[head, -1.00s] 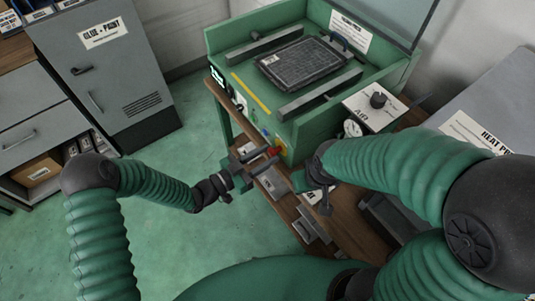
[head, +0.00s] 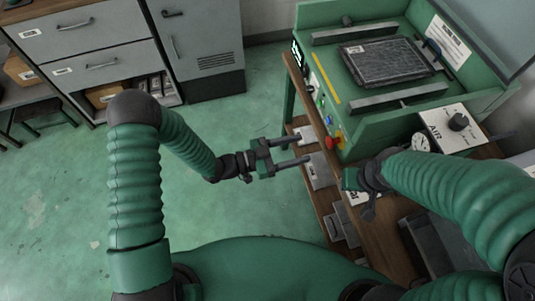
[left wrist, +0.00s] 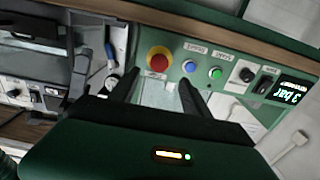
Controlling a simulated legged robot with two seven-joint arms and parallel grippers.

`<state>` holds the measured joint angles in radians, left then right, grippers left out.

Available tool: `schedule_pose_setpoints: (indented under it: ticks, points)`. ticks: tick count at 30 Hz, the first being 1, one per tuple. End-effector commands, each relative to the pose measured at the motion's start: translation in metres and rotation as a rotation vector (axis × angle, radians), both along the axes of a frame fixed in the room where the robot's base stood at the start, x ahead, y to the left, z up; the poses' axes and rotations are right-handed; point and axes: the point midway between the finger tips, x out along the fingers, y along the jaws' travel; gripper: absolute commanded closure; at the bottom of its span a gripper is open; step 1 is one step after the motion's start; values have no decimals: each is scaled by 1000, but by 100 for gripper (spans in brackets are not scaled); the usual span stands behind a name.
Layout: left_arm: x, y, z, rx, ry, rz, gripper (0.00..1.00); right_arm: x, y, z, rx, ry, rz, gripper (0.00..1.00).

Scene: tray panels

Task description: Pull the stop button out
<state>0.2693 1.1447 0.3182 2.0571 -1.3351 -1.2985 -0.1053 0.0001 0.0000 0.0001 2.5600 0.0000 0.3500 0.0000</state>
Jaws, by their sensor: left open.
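The red stop button (head: 332,143) sits on the front panel of the green press (head: 345,110). In the left wrist view the stop button (left wrist: 158,60) is round and red with a yellow surround, beyond and between my fingertips. My left gripper (head: 306,149) is open and empty, to the left of the button and apart from it. In the left wrist view its dark fingers (left wrist: 158,85) are spread, with nothing between them. My right gripper (head: 358,182) is below and right of the button; its fingers do not show clearly.
Beside the button are a blue button (left wrist: 189,66), a green button (left wrist: 215,72), a black knob (left wrist: 247,75) and a lit display (left wrist: 287,92). A wooden bench (head: 318,192) carries the press. A grey cabinet (head: 205,45) stands behind. The green floor at left is clear.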

Motion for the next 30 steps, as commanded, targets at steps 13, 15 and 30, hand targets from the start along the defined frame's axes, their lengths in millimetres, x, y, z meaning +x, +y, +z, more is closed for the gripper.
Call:
schedule_pose_setpoints:
  ticks: [13, 15, 30]
  points:
    - [-31, 88, -1, -1, 2, 1, 44, 0, 0, -1, 0, 0, 0, 64]
    - [-32, 89, -1, -1, 2, 1, 44, 0, 0, -1, 0, 0, 0, 64]
    - [-17, 92, -1, 99, 16, 43, 44, 0, 0, 5, 0, 0, 0, 64]
